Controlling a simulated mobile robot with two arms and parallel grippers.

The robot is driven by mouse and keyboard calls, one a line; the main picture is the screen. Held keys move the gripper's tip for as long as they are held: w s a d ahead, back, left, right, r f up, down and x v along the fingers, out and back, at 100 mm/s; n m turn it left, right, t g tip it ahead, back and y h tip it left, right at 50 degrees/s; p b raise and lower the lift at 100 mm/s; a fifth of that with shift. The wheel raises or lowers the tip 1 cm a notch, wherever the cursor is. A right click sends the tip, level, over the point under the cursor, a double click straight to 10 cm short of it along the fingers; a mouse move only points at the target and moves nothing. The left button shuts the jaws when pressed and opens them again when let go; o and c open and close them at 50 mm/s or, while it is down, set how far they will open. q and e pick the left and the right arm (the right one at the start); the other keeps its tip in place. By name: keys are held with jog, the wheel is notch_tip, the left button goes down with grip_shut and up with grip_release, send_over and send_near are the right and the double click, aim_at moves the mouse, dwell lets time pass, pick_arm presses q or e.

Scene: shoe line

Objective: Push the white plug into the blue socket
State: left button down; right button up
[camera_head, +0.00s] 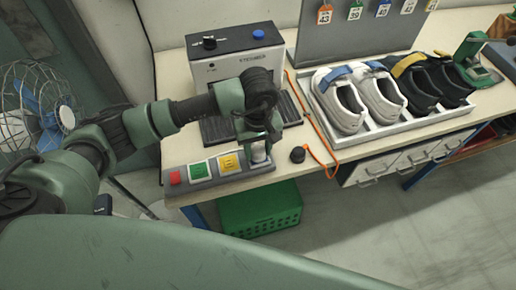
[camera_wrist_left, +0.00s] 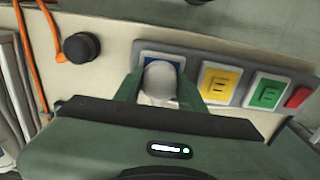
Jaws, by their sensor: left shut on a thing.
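The white plug (camera_head: 258,153) is between the fingers of my left gripper (camera_head: 259,143), which is shut on it. In the left wrist view the plug (camera_wrist_left: 160,82) shows its rounded pale end between the green fingers (camera_wrist_left: 160,90). The blue socket (camera_wrist_left: 147,57) shows as a blue square with a pale frame just behind the plug, mostly covered by it. The plug is over or at the socket; I cannot tell how deep it sits. My right gripper is not in view.
The grey panel also holds a yellow socket (camera_head: 229,163), a green socket (camera_head: 199,169) and a red button (camera_head: 175,177). A black knob (camera_head: 298,154) and an orange cable (camera_head: 318,128) lie to the right. A shoe tray (camera_head: 375,133) and a grey machine (camera_head: 228,62) stand behind.

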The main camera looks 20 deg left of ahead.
pick_arm(q)
jog(key=c, duration=0.8)
grip_release()
jog(key=shift+o, duration=0.2)
